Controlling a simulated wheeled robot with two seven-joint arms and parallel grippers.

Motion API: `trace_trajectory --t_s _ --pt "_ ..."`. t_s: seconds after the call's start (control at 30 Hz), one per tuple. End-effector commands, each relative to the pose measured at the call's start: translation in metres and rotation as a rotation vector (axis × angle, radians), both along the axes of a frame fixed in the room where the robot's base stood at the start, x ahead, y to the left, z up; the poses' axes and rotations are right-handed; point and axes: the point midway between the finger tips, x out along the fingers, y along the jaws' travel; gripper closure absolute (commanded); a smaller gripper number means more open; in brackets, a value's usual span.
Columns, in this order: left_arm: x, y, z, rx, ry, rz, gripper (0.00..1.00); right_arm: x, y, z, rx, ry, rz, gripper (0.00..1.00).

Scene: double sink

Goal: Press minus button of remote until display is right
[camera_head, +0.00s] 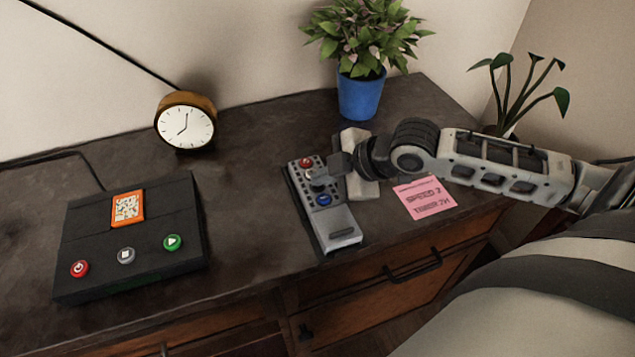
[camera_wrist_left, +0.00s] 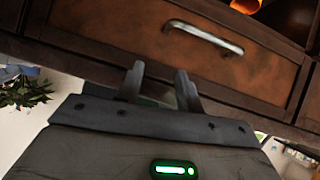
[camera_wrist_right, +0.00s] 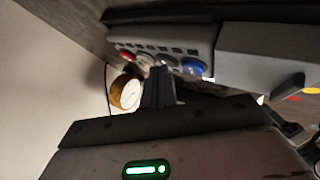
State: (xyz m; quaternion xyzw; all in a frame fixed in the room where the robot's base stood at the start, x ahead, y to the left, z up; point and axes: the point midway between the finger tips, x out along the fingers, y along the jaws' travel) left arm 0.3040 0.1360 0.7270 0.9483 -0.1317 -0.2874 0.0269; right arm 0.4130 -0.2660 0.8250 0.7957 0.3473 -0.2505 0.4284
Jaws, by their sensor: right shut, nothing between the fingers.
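The grey remote (camera_head: 342,232) lies on the dark cabinet top, with a red button at its far end, a blue one nearer me and several small dark keys. It also shows in the right wrist view (camera_wrist_right: 255,52). My right gripper (camera_head: 318,178) is shut and empty, its tips over the button area between red and blue; contact cannot be told. It also shows in the right wrist view (camera_wrist_right: 160,75). The minus mark and any remote display cannot be made out. My left gripper (camera_wrist_left: 160,82) is open and empty in front of a drawer.
A pink note (camera_head: 425,197) with "SPEED 2" and a timer line lies right of the remote. A black box (camera_head: 135,230) with red, grey and green buttons stands left.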

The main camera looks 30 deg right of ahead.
Motion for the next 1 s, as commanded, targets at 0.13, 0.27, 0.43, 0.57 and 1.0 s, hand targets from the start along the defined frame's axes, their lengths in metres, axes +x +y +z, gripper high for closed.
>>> trace_trajectory --t_s 0.13,0.27,0.43,0.57,1.0 --pt "0.0 0.0 0.0 0.0 0.0 0.0 0.64 0.0 0.0 -0.002 -0.001 0.001 0.0 1.0" --pt "0.0 0.0 0.0 0.0 0.0 0.0 0.64 0.0 0.0 -0.002 -0.001 0.001 0.0 1.0" --pt "0.0 0.0 0.002 0.0 0.0 0.0 0.64 0.0 0.0 0.0 -0.001 0.002 -0.001 1.0" --pt "0.0 0.0 0.008 0.0 0.0 0.0 0.64 0.0 0.0 0.005 -0.001 0.002 -0.001 1.0" --pt "0.0 0.0 0.023 0.0 0.0 0.0 0.64 0.0 0.0 0.016 -0.001 0.0 -0.001 1.0"
